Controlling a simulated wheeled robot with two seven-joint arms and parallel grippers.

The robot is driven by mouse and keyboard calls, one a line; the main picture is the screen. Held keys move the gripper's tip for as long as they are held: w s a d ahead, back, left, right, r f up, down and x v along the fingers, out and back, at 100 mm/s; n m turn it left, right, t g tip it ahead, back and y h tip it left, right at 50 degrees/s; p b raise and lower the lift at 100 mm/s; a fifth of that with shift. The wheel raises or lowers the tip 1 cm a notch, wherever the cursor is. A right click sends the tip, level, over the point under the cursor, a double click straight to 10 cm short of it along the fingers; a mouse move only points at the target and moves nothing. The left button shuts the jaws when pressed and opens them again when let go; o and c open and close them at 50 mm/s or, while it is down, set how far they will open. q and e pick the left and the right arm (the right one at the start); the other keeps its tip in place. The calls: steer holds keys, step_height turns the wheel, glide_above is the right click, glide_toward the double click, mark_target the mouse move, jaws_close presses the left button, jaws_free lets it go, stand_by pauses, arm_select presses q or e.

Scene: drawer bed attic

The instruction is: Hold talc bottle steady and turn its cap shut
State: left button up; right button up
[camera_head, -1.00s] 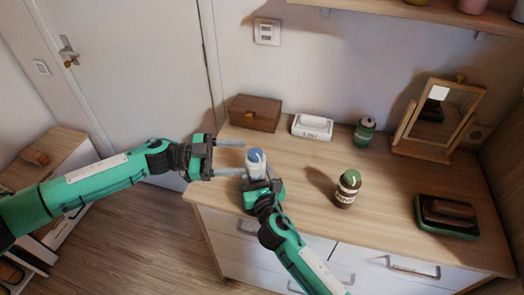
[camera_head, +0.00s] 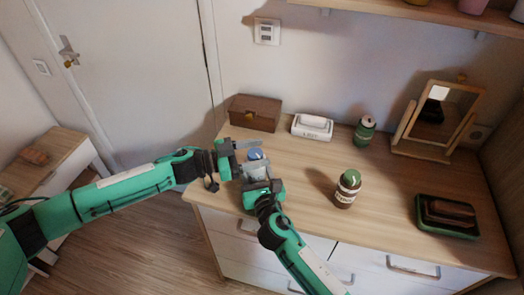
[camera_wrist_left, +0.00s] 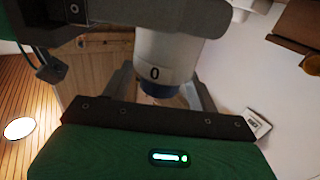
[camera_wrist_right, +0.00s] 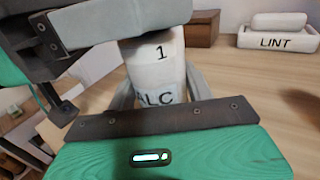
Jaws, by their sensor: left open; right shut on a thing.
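The talc bottle (camera_head: 255,172) stands near the left front edge of the dresser. Its blue cap (camera_head: 255,154) is on top, partly hidden by grey fingers. My right gripper (camera_head: 257,174) is shut on the bottle body from the front. The right wrist view shows the white bottle (camera_wrist_right: 155,75) with a "1" and part of its label between the fingers. My left gripper (camera_head: 256,154) is open, its fingers reaching around the cap from the left. The left wrist view shows white bottle surface (camera_wrist_left: 168,55) with a "0" and dark blue below it; contact cannot be told.
A wooden box (camera_head: 254,113) and a LINT box (camera_head: 312,127) stand behind. A green can (camera_head: 364,132), a brown bottle with green cap (camera_head: 347,188), a mirror (camera_head: 435,115) and a dark green tray (camera_head: 421,222) are to the right.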

arm_select(q)
steer(key=shift+x, duration=0.9)
steer(key=c, duration=1)
steer(key=shift+g, duration=0.3)
steer(key=m+g, duration=0.3)
steer(key=g, duration=0.1)
steer(key=shift+s+d, duration=0.1)
steer(key=shift+s, duration=0.05)
steer(key=m+g, duration=0.1)
steer(key=g, duration=0.1)
steer(key=m+g, duration=0.2)
steer(key=m+g+y, duration=0.1)
steer(key=g, duration=0.2)
steer(key=shift+s+m, duration=0.3)
steer(key=shift+s, duration=0.05)
steer(key=m+g+y, duration=0.2)
steer(key=g, duration=0.1)
steer(key=m+g+y, duration=0.1)
steer(key=m+g, duration=0.1)
steer(key=shift+s+a+y, duration=0.25)
steer(key=shift+s+y, duration=0.05)
steer(key=shift+y, duration=0.1)
steer(key=shift+s+a+m+g+y, duration=0.1)
steer(key=shift+a+m+g+y, duration=0.1)
steer(key=shift+m+g+y, duration=0.8)
